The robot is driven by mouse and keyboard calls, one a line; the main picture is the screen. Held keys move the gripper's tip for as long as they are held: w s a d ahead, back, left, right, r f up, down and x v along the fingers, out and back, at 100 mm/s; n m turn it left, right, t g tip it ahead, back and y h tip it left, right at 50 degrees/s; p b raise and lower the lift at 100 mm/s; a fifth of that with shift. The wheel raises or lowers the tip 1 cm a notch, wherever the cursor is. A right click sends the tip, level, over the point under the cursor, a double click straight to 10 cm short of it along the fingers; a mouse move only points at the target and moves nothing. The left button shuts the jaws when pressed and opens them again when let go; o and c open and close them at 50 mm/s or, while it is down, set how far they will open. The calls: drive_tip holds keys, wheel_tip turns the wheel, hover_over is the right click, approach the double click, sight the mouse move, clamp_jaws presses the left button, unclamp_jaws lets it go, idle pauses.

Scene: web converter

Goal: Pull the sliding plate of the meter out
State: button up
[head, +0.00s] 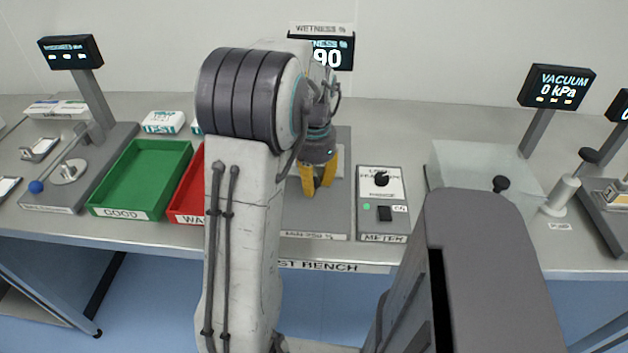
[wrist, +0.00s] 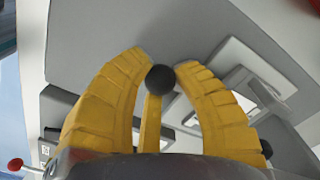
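My gripper (head: 318,188) points down over the grey base plate (head: 312,222) below the wetness display (head: 330,55). Its yellow fingers show in the wrist view (wrist: 162,70), curved in around a round black knob (wrist: 162,79). The knob sits between the fingertips, and I cannot tell whether they press on it. A pale plate (wrist: 240,65) lies to the right of the knob in the wrist view. In the head view my fingers and arm hide the knob and most of the sliding plate.
The labelled box marked METER (head: 382,205) stands just right of my gripper. A green GOOD tray (head: 140,185) and a partly hidden red tray (head: 190,200) are on the left. A clear vacuum chamber (head: 470,165) with a black knob is on the right.

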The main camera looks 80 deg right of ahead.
sight(309, 231)
clamp_jaws()
drive_tip(key=a+b, duration=0.1)
drive_tip(key=a, duration=0.3)
drive_tip(key=a+b, duration=0.1)
drive_tip(key=a, duration=0.3)
drive_tip(key=a+b, duration=0.1)
drive_tip(key=a, duration=0.2)
drive_tip(key=shift+s+a, duration=0.4)
drive_tip(key=shift+d, duration=0.1)
drive_tip(key=o, duration=0.7)
unclamp_jaws()
drive_tip(key=shift+d, duration=0.1)
wheel_tip(309, 231, up, 12)
